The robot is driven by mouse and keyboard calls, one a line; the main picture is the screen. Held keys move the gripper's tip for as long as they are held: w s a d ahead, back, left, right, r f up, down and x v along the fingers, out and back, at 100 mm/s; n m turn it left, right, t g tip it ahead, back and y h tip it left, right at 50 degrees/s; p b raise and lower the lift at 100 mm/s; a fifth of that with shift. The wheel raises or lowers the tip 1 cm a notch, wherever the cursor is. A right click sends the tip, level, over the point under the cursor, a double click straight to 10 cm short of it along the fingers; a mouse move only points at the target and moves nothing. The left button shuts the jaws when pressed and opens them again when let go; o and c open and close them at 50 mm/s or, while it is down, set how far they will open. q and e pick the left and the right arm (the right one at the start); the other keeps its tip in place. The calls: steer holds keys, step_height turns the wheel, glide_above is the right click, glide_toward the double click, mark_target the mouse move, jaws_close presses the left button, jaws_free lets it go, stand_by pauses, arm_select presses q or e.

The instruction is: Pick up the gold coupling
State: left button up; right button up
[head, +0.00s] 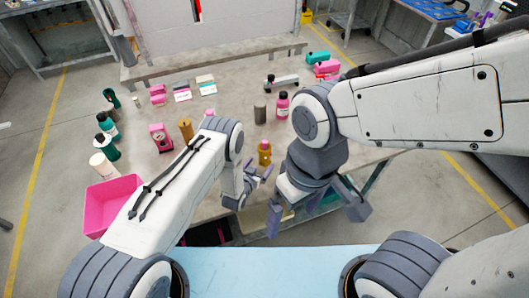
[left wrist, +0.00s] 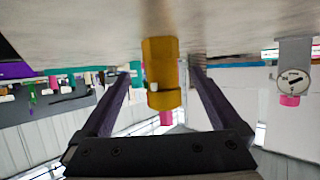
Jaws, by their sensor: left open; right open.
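The gold coupling (head: 265,153) stands near the front edge of the table in the head view, with a darker reddish patch at its top. In the left wrist view, which is upside down, the coupling (left wrist: 161,75) is in the middle, between the two spread fingers. My left gripper (head: 259,173) is open and close in front of it; I cannot tell whether a finger touches it. My right gripper (head: 318,212) is open and empty, in front of the table and to the right, clear of the coupling.
A brown-gold cylinder (head: 186,129) and a pink gauge piece (head: 160,138) stand to the left. A grey cylinder (head: 260,113) and a pink bottle (head: 282,106) stand behind the coupling. A pink bin (head: 106,205) sits at the table's left front. Bare table lies between them.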

mark_target(263, 159)
arm_select(q)
steer(key=shift+x, duration=2.6)
steer(key=shift+w+a+r, duration=0.1)
steer(key=shift+r, duration=0.05)
jaws_close()
